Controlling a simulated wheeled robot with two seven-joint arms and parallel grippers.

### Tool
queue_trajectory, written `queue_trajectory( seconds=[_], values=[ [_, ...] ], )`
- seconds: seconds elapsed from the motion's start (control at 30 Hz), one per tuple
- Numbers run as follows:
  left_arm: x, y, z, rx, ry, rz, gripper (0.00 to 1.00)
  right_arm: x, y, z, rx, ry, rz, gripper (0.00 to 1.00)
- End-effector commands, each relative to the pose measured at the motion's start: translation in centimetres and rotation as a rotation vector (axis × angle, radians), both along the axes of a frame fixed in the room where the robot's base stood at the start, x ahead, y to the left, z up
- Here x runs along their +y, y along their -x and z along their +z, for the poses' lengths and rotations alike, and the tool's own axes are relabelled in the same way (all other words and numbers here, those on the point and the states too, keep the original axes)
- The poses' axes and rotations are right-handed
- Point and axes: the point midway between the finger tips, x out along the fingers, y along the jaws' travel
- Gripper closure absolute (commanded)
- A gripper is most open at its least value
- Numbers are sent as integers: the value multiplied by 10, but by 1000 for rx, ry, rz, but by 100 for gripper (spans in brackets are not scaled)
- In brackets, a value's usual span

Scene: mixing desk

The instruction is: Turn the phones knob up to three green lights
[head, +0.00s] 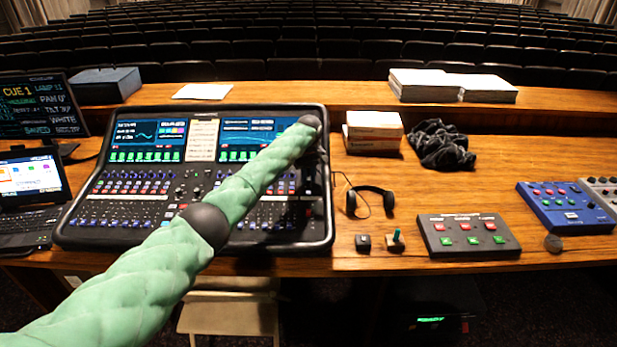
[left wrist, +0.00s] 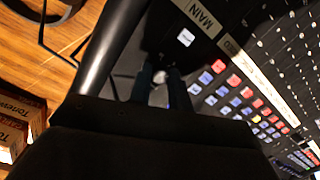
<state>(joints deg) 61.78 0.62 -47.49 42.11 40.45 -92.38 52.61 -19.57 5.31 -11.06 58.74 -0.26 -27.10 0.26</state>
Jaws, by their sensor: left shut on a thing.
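The mixing desk (head: 75,232) stands on the wooden table, with lit screens and rows of knobs and buttons. My left arm reaches across it to its right end. In the left wrist view my left gripper (left wrist: 160,88) has its two dark fingers shut around a small pale knob (left wrist: 160,77) on the black panel. It appears to be the phones knob, but I cannot read its label. A "MAIN" label strip (left wrist: 198,14) lies nearby. I cannot make out the knob's green lights. My right gripper is not in view.
Headphones (head: 372,200) lie just right of the desk. Further right are a small button box (head: 468,250), a blue box (head: 562,215), a dark cloth (head: 440,145) and stacked boxes (head: 374,124). A laptop (head: 30,180) stands at the left.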

Motion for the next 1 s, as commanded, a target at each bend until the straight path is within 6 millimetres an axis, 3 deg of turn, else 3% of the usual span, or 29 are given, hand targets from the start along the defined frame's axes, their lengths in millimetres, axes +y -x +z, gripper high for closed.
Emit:
queue_trajectory(
  seconds=[0.6,1.0],
  values=[
    [-1,0,1,-2,-57,-564,100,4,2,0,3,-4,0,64],
    [-1,0,1,-2,-86,-818,100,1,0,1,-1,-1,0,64]
  ],
)
